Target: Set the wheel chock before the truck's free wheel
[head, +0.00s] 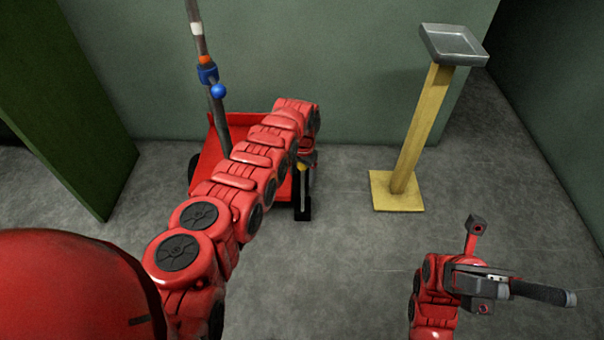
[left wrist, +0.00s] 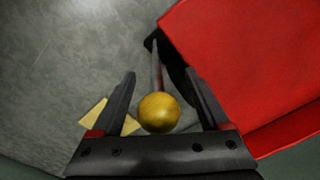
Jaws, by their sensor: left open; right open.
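The red truck (head: 212,158) stands against the back wall, partly covered by my left arm. The wheel chock, a black block (head: 303,211) with a thin rod and yellow ball knob (head: 301,167), is on the floor at the truck's right side. In the left wrist view the yellow knob (left wrist: 158,112) lies between the spread fingers of my left gripper (left wrist: 160,74), which is open. A dark wheel (left wrist: 178,72) shows beside the rod; I cannot tell if the chock touches it. My right gripper (head: 540,290) is open and empty at lower right, away from the truck.
A pole (head: 199,38) with a blue clamp and blue ball rises at the truck. A yellow pedestal (head: 420,130) with a grey tray (head: 430,42) stands to the right. A green panel (head: 62,110) is at left. Floor between chock and pedestal is clear.

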